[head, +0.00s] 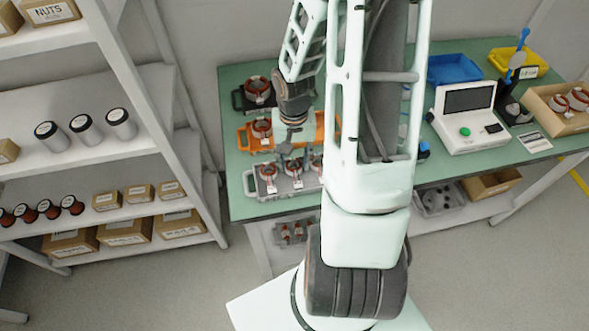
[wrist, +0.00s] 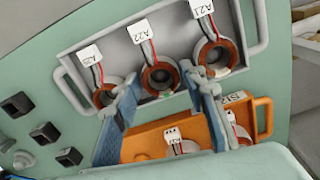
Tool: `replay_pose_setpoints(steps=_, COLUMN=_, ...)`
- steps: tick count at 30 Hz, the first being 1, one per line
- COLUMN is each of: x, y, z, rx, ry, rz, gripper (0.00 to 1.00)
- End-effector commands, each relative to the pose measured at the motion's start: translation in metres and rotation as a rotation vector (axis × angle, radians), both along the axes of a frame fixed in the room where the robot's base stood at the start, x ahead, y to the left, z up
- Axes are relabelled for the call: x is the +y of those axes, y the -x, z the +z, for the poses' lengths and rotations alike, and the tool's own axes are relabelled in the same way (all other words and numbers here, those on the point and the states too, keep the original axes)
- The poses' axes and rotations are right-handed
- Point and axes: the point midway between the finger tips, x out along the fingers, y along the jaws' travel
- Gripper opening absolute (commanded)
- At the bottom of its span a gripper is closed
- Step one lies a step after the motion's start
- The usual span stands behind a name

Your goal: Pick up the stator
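A grey tray (head: 250,185) at the front left of the green table holds three copper-ringed stators; it also shows in the wrist view (wrist: 75,63). The middle stator (wrist: 160,77) has a white tag that seems to read A22. One stator (wrist: 105,95) sits to its left and one tagged A21 (wrist: 215,52) to its right. My gripper (wrist: 158,76) is open and empty, with blue fingers showing on either side of the middle stator. Whether they touch it or are still above it I cannot tell. In the head view my gripper (head: 291,158) hangs over the grey tray.
An orange tray (head: 247,137) with stators lies behind the grey one, and a black tray (head: 237,101) behind that. A white device (head: 465,117), a blue bin (head: 455,69) and a wooden box (head: 542,100) stand at right. A shelf (head: 130,80) flanks the table's left.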

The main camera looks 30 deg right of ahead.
Motion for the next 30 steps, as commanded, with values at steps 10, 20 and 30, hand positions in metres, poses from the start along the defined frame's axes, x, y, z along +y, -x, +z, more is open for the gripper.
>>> replay_pose_setpoints(steps=10, x=0.0001, y=-0.0007, z=-0.0072, rx=-0.002, ry=0.001, rz=0.0, gripper=0.39)
replay_pose_setpoints(steps=20, x=0.0, y=-0.0008, z=-0.0068, rx=-0.002, ry=0.001, rz=0.0, gripper=0.06)
replay_pose_setpoints(steps=30, x=-0.0003, y=-0.0012, z=-0.0024, rx=-0.004, ry=0.002, rz=-0.001, gripper=0.06)
